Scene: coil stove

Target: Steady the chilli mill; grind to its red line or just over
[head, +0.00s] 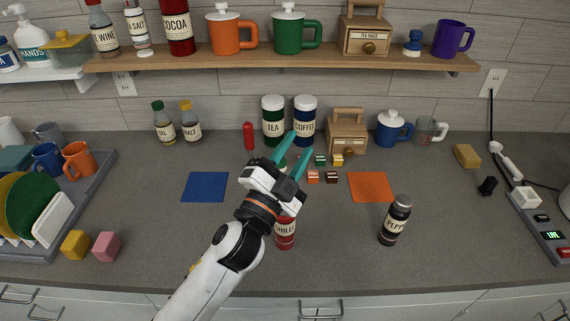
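The chilli mill (285,241) stands on the counter at the lower middle in the head view. Its red lower body and part of its pale label show; my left gripper and wrist hide its top. No red line can be made out on it. My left gripper (300,145) is above and in front of the mill in the picture, its teal fingers spread apart and pointing towards the back of the counter. I see nothing held between them. Whether the gripper touches the mill cannot be told. My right gripper is not in view.
A dark pepper mill (395,221) stands to the right, beside an orange mat (370,187). Several small coloured boxes (313,176) lie behind the gripper. A blue mat (205,187) lies left. Tea (272,122) and coffee (304,122) jars stand behind. The front counter is mostly clear.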

